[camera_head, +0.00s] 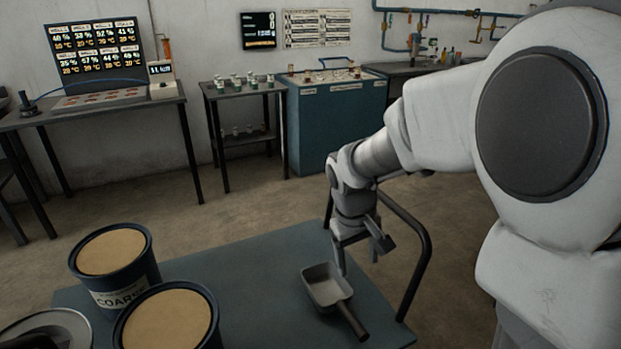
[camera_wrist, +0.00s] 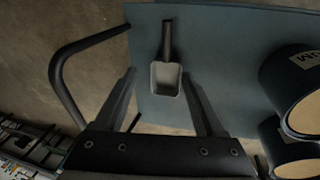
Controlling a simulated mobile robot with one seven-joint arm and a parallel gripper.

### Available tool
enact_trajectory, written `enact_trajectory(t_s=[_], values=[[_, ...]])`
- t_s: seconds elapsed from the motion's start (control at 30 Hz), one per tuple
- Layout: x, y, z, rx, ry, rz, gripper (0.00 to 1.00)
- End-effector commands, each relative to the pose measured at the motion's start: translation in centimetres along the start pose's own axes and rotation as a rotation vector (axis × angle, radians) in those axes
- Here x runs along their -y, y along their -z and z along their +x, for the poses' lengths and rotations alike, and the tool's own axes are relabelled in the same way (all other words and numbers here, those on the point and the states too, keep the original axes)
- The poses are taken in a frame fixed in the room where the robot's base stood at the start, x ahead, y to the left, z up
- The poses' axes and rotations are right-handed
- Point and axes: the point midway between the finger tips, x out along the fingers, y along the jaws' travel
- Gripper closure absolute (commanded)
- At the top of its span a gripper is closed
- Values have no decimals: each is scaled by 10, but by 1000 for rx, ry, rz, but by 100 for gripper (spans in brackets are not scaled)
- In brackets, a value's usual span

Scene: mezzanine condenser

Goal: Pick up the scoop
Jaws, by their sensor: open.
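The scoop (camera_head: 326,287) is a grey square-edged pan with a dark handle. It lies on the blue cart top (camera_head: 262,268), near the cart's right end, with the handle pointing toward the near right. My gripper (camera_head: 358,262) is above the cart, just behind and above the scoop's pan. In the wrist view the scoop (camera_wrist: 167,72) shows beyond and between the two spread fingers of my gripper (camera_wrist: 163,85), with its handle pointing up in the picture. The fingers are open and empty, and appear apart from the scoop.
Two blue tubs of tan material (camera_head: 113,252) (camera_head: 168,318), one labelled COARSE, stand on the cart's left. A round metal object (camera_head: 48,330) is at the lower left. A dark rail (camera_head: 420,255) rises at the cart's right end. The cart's middle is clear.

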Motion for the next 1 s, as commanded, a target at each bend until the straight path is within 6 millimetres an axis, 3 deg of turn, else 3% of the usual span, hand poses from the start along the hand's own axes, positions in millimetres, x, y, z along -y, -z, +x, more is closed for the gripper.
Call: enact_trajectory(t_s=[0.03,0.2,0.47,0.8,1.0], values=[[6,6,29,23,0,-24,29],[18,22,79,65,-2,-79,29],[24,28,114,89,-3,-111,29],[24,22,186,91,-2,-110,29],[23,20,219,89,-3,-110,29]])
